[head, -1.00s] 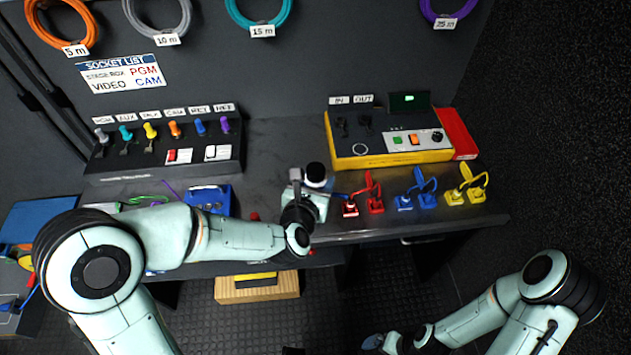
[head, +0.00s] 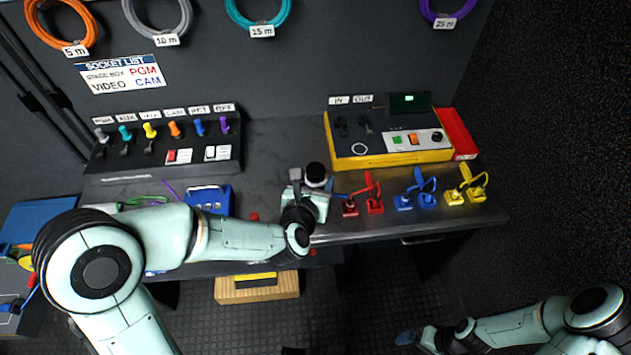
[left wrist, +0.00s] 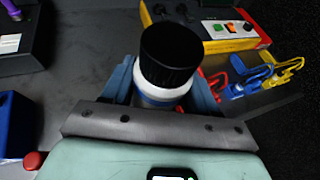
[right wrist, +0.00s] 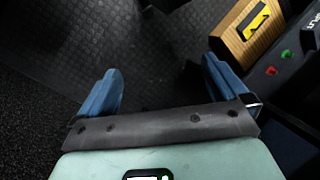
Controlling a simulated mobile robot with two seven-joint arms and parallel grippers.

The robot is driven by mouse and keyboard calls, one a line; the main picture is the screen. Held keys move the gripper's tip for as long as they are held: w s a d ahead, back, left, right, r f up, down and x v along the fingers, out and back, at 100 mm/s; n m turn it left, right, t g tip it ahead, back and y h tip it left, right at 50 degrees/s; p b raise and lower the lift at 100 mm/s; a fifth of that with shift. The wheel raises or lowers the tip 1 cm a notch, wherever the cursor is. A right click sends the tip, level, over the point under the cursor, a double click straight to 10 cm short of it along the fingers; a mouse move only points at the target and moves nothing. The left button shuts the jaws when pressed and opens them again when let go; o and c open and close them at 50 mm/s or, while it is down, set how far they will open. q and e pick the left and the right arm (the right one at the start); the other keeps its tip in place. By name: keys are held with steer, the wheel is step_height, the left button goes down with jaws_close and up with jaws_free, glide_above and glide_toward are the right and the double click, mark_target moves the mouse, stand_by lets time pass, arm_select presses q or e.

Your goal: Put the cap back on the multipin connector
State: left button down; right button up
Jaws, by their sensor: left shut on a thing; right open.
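My left gripper (head: 316,185) is shut on a white cylinder with a ribbed black top (left wrist: 170,55), held upright at the bench's front edge. The black top also shows in the head view (head: 316,170). The blue fingers are on either side of the white part; I cannot tell whether this is the capped multipin connector or a bottle. My right gripper (right wrist: 160,68) is open and empty, over the floor, low at the right in the head view (head: 409,338). No separate loose cap can be made out.
A socket strip (head: 165,160) and blue case (head: 208,200) are left. A wooden box (head: 257,290) is below.

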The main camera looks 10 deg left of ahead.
steer(key=s+a+f, duration=0.1)
steer(key=a+f, duration=0.1)
steer(key=a, duration=0.4)
steer(key=s+a+f, duration=0.2)
steer(key=a, duration=0.4)
steer(key=shift+s+a+f, duration=0.25)
steer(key=shift+s+a, duration=0.05)
steer(key=shift+a, duration=0.1)
arm_select(q)
steer(key=shift+w+r, duration=0.1)
steer(key=shift+r, duration=0.05)
arm_select(e)
steer(key=shift+f, duration=0.15)
